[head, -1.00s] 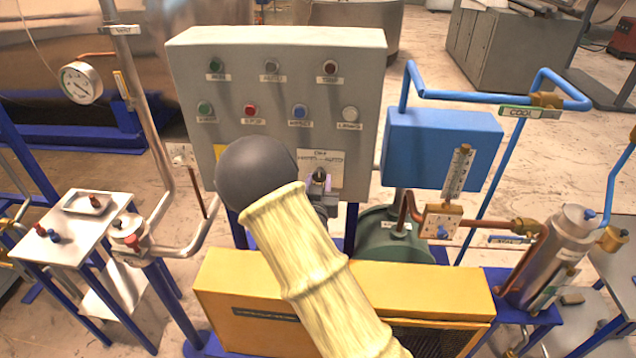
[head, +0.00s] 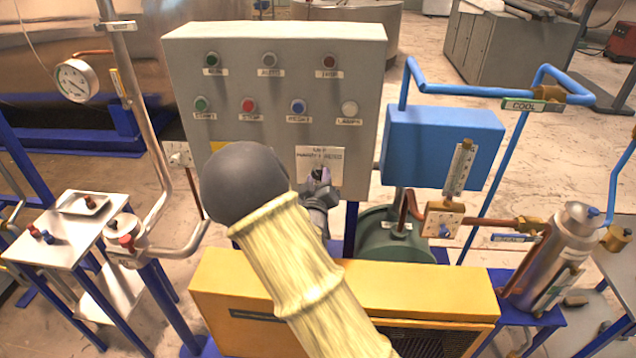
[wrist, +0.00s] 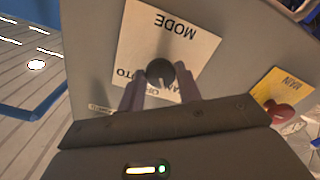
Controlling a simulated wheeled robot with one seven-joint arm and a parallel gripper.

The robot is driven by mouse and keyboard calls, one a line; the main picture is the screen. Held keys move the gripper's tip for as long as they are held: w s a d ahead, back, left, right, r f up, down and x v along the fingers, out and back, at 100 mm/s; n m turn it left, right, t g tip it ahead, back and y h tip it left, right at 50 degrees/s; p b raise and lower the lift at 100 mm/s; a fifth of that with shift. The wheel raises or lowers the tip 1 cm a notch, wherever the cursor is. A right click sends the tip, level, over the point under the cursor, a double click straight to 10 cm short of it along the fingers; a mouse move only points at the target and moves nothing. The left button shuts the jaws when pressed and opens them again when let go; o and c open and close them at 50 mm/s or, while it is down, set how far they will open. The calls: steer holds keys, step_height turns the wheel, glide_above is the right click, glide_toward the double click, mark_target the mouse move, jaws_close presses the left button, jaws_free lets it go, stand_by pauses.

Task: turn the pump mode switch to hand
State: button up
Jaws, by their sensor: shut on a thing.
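The pump mode switch is a dark round knob (wrist: 160,73) on a white label plate (wrist: 190,45) marked MODE in the wrist view. In the head view the label plate (head: 332,158) sits low on the right of the grey control panel (head: 350,60). My gripper (wrist: 160,88) has its two fingers on either side of the knob, shut on it. In the head view my gripper (head: 319,178) is at the panel face, and it covers most of the knob. The knob's exact pointing direction is hard to read, and the fingers hide part of the lettering.
Lamps and push buttons, including a red one (head: 249,105), sit above the switch. In the wrist view a red knob on a yellow plate (wrist: 293,86) is near the fingers at right. A yellow housing (head: 400,285) stands below, and a blue box (head: 445,145) stands right.

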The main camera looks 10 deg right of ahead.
steer(key=shift+n, duration=1.1)
steer(key=shift+a, duration=0.1)
steer(key=o, duration=1)
steer(key=b+v, duration=0.4)
steer(key=v, duration=0.8)
steer(key=shift+a+b, duration=0.2)
steer(key=shift+b, duration=0.1)
steer(key=shift+s+r+b, duration=0.1)
steer(key=shift+s+b, duration=0.05)
steer(key=shift+b, duration=0.25)
